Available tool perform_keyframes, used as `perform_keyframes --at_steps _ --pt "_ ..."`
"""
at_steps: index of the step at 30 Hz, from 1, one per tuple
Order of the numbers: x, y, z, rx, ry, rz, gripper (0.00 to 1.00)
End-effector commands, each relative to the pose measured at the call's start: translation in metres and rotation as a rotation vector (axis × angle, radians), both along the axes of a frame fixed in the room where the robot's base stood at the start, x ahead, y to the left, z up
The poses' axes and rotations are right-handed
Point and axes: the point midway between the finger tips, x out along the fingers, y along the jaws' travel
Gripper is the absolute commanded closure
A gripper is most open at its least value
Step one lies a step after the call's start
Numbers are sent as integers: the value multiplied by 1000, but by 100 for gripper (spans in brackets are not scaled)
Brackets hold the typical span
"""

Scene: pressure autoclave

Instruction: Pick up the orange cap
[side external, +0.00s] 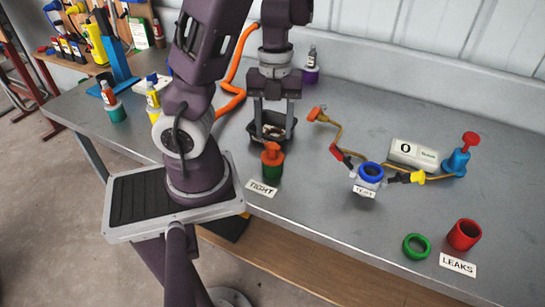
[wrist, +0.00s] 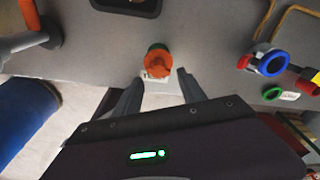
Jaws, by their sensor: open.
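The orange cap (side external: 272,153) has a raised handle and sits upright on a green cylinder (side external: 271,172) behind the TIGHT label (side external: 262,188). In the wrist view the orange cap (wrist: 158,62) lies just beyond my fingertips, roughly centred between them. My gripper (side external: 273,136) points down, open and empty, with its fingers apart. It appears behind the cap in the side view, in front of a dark tray. The wrist view shows both fingers of my gripper (wrist: 160,74) spread, with no visible contact with the cap.
A dark tray (side external: 253,128) stands behind the cap. To the right are a blue-ringed TEST fitting (side external: 370,172) with hoses, a blue fitting with a red knob (side external: 470,139), a green ring (side external: 417,246) and a red cup (side external: 464,235). Bare tabletop lies between the cap and the fitting.

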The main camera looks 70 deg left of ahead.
Motion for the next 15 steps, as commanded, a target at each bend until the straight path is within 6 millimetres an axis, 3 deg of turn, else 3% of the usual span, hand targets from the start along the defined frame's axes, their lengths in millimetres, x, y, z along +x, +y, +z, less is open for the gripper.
perform_keyframes --at_steps 9,15 --pt "-5 -3 -52 -2 -1 5 52" --pt "-5 -4 -56 0 -5 2 52"
